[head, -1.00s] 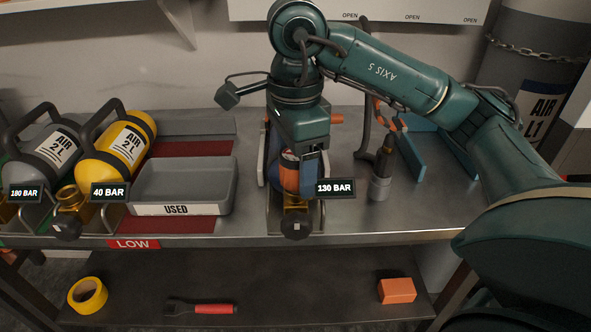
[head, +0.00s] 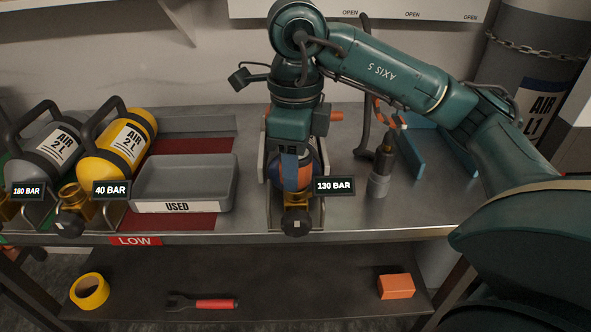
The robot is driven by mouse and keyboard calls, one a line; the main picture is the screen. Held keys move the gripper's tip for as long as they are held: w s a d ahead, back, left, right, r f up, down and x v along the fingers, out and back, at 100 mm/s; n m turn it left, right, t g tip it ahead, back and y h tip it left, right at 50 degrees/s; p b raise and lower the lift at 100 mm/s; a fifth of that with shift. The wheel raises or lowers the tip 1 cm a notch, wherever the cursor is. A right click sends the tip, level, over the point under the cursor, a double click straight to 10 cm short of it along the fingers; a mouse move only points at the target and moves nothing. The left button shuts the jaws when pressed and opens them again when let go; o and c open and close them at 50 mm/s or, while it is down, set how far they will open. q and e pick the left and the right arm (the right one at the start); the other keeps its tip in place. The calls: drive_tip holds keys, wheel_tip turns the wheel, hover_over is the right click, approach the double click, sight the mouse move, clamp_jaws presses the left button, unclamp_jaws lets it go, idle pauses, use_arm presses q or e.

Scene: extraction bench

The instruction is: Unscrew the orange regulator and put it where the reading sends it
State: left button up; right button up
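In the head view, my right gripper (head: 291,150) points down over a rounded orange-and-blue body (head: 306,172) in a metal cradle at the bench's middle. A brass fitting (head: 296,199) and a black knob (head: 297,222) sit at its front, beside a tag reading 130 BAR (head: 334,186). My fingertips overlap this body, so I cannot tell whether they grip it. Which orange part is the regulator is unclear. An orange stub (head: 336,116) shows behind my wrist. My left gripper is not in view.
A grey tray marked USED (head: 225,184) stands left on a red area labelled LOW (head: 135,241). Yellow (head: 101,159) and grey (head: 38,165) cylinders, tagged 40 and 180 BAR, lie further left. The lower shelf holds tape, a red-handled tool and an orange block.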

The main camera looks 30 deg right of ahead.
drive_tip(key=c, duration=0.5)
drive_tip(key=shift+n, duration=0.9)
drive_tip(key=n, duration=0.2)
drive_tip(key=shift+n+b, duration=0.35)
drive_tip(key=shift+n, duration=0.05)
drive_tip(key=shift+r, duration=0.2)
drive_tip(key=shift+r+p, duration=2.4)
drive_tip(key=shift+w, duration=0.1)
